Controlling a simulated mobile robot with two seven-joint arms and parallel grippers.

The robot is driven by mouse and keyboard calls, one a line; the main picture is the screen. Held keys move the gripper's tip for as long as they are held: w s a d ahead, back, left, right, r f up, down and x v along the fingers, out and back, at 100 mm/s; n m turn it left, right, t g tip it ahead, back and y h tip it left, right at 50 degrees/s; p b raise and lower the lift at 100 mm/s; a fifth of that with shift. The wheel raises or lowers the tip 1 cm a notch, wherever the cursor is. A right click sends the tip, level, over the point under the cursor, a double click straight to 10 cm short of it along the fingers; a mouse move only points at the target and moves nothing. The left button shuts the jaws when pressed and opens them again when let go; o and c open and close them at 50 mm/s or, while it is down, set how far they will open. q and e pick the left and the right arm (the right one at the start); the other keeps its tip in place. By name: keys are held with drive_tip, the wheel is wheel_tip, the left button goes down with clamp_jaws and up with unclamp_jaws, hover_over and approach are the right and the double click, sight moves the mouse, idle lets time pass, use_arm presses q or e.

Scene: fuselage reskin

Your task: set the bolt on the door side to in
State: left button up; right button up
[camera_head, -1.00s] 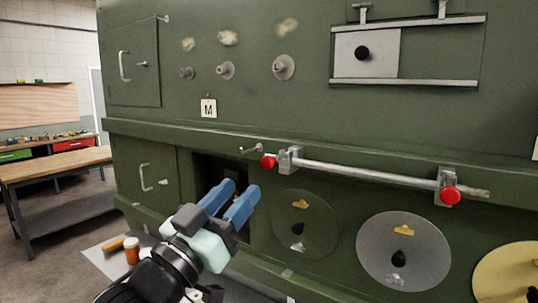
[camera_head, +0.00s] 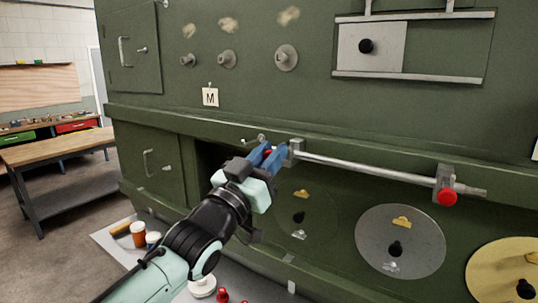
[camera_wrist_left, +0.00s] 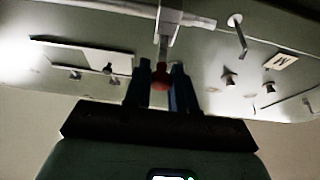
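A long grey rod (camera_head: 365,168) runs along the green panel between two brackets. The right bracket (camera_head: 444,178) has a red knob (camera_head: 446,197). The left bracket (camera_head: 296,149) has another red knob (camera_head: 267,154), mostly hidden behind my left gripper (camera_head: 270,156). In the left wrist view that red knob (camera_wrist_left: 160,79) lies between the two blue fingertips of my left gripper (camera_wrist_left: 161,82). The fingers are apart, one on each side of it; I cannot tell whether they touch it. My right gripper is not in view.
A small peg (camera_head: 255,139) sticks out just left of the left bracket. A sliding plate (camera_head: 370,47) sits between rails above. A dark opening and round discs (camera_head: 400,242) lie below. A wooden bench (camera_head: 60,150) stands at the left.

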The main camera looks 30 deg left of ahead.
use_arm(q)
clamp_jaws()
drive_tip(key=shift+w, duration=1.4)
drive_tip(key=shift+s+d+r, duration=0.1)
drive_tip(key=shift+s, duration=0.05)
drive_tip(key=shift+o, duration=2.2)
unclamp_jaws()
drive_tip(key=shift+o, duration=1)
drive_tip(key=shift+w, duration=0.25)
